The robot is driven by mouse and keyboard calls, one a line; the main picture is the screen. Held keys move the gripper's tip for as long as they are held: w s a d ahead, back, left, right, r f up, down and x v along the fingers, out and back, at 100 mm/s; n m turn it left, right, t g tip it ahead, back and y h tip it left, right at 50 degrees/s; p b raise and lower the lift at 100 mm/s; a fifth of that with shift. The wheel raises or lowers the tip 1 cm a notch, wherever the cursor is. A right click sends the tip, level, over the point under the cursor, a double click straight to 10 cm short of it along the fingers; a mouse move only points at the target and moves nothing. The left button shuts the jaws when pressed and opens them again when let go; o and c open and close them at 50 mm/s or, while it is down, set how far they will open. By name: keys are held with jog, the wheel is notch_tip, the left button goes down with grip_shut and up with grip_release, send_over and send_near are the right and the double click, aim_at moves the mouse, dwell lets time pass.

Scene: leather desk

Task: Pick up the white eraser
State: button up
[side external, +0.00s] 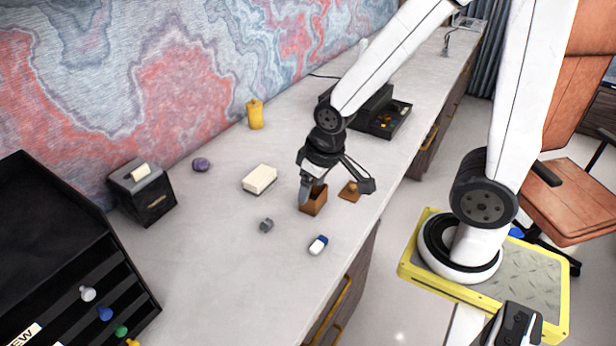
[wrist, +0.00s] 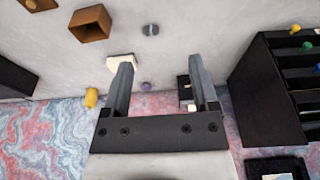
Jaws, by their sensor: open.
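A small white eraser with a blue end (side external: 318,245) lies on the pale desktop near the front edge in the side view. I cannot make it out in the wrist view. My gripper (side external: 335,187) is above the desk, farther back than the eraser and apart from it. Its two fingers are spread, with nothing between them; they also show in the wrist view (wrist: 161,66).
A brown open box (side external: 313,203) stands under my gripper, with a brown piece (side external: 349,191) beside it. Desk around the eraser is clear.

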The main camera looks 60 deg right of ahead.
jog(key=m+g, duration=0.2)
jog(key=m, duration=1.6)
send_over(318, 244)
notch_tip(318, 244, down, 15)
jog(key=shift+w+r, duration=0.1)
jog(key=shift+w, duration=0.05)
jog(key=shift+d+f+m+g, duration=0.1)
jog(key=shift+f+m+g, duration=0.2)
jog(key=shift+f+m, duration=0.2)
jog(key=shift+f, duration=0.1)
jog(key=shift+f, duration=1.2)
